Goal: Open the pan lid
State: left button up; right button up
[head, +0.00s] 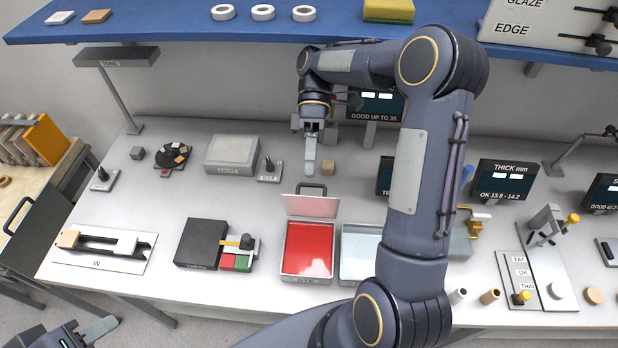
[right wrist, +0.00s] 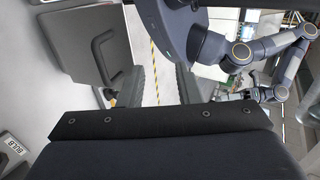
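A shallow pan (head: 283,268) with a bright red content stands at the front middle of the bench in the head view. Its pale pinkish lid (head: 310,206) is raised at the pan's back edge, with a dark handle (head: 311,187) at its top. My right gripper (head: 310,170) points down behind and above the lid's handle, apart from it as far as I can tell. In the right wrist view its two fingers (right wrist: 164,90) are apart with nothing between them. My left gripper (head: 95,330) is at the lower left corner, partly cut off, away from the pan.
A second pan (head: 362,255) with pale content stands just right of the red one, partly behind my right arm. A black box (head: 200,243) with coloured blocks is to the left. A blue shelf (head: 170,28) overhangs the back.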

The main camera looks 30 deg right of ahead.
jog(key=s+a+r, duration=0.3)
jog(key=s, duration=0.3)
jog(key=shift+s+a, duration=0.15)
jog(key=shift+a, duration=0.25)
